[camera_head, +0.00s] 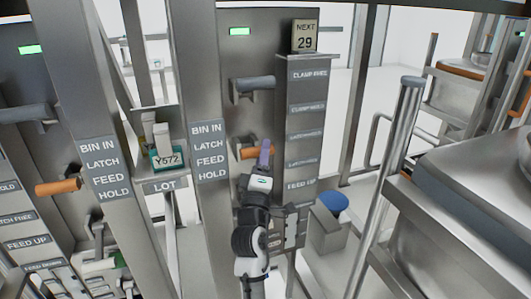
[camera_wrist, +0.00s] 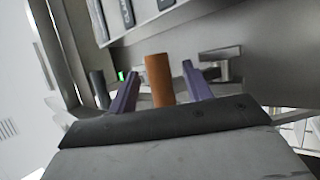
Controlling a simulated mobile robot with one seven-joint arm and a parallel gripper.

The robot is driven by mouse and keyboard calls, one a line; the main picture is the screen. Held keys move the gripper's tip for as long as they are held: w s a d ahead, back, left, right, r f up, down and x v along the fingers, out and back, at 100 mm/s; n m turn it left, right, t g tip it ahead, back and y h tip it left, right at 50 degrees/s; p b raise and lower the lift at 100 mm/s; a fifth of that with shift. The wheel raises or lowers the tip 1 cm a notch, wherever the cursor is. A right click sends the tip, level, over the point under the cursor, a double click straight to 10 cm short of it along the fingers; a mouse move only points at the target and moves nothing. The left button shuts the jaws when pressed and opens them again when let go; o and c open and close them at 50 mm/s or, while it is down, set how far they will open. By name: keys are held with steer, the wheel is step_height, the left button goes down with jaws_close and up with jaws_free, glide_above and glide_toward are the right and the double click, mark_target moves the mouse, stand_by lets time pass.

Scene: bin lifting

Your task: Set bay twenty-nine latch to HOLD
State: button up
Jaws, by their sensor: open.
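The bay marked by the sign (camera_head: 305,36) reading "NEXT 29" stands right of centre in the head view. Its orange handle (camera_head: 247,153) sticks out to the left, beside the post label (camera_head: 210,152) reading BIN IN, LATCH, FEED, HOLD. I cannot tell exactly which word the handle lines up with. My gripper (camera_head: 264,152) is at the handle, its purple fingers partly hiding it. In the wrist view the orange handle (camera_wrist: 158,82) stands between the two spread fingers of my gripper (camera_wrist: 160,68), with gaps visible on both sides.
A grey lever (camera_head: 255,84) sits above the orange handle. Label plates (camera_head: 308,75) run down the panel at right. A blue-topped stool (camera_head: 333,202) and steel rail (camera_head: 400,150) stand right.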

steer(key=b+v, duration=0.4)
steer(key=v, duration=0.8)
steer(key=shift+s, duration=0.2)
